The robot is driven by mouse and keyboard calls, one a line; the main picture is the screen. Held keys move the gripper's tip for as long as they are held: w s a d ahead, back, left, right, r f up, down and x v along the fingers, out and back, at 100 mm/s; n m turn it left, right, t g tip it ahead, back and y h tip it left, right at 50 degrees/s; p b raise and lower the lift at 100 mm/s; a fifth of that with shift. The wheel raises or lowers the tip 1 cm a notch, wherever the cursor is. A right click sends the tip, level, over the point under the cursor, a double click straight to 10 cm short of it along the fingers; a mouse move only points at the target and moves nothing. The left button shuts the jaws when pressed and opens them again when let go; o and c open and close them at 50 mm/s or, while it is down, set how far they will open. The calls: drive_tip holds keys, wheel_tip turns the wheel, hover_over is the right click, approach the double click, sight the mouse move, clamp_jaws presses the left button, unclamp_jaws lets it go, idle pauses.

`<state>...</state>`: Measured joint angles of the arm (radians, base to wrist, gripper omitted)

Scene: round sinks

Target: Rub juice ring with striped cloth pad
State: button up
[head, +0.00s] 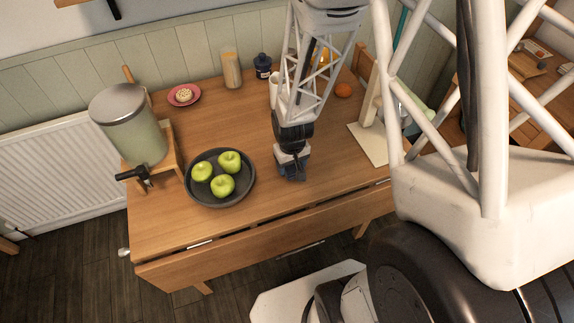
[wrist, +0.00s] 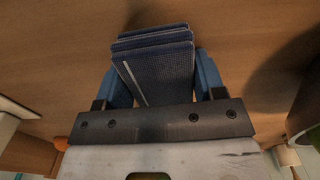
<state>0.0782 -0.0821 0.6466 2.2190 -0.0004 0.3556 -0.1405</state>
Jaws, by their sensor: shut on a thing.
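My gripper (head: 291,165) is low over the wooden table (head: 260,228), right of the apple bowl. In the wrist view, my gripper (wrist: 163,68) has its blue fingers on both sides of a folded dark blue cloth pad (wrist: 158,72) with a pale stripe. The pad's far end extends past the fingers, close to the tabletop; I cannot tell whether it touches. In the head view the pad is small and hard to separate from the fingers. I see no juice ring in either view; the arm and pad hide part of the table.
A dark bowl (head: 200,196) of green apples stands left of my gripper. A dispenser (head: 132,128) on a wooden stand is farther left. A pink plate (head: 172,98), a blue jar (head: 263,68) and an orange (head: 343,90) are toward the back. The table's front strip is clear.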

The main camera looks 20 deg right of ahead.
drive_tip(key=shift+s+d+f, duration=0.15)
drive_tip(key=shift+d, duration=0.1)
drive_tip(key=shift+d, duration=1.5)
drive_tip(key=shift+s, duration=1.2)
drive_tip(key=shift+f, duration=0.1)
drive_tip(key=shift+a, duration=1.7)
drive_tip(key=shift+w+a+r, duration=0.1)
drive_tip(key=shift+a+r, duration=0.05)
drive_tip(key=shift+r, duration=0.05)
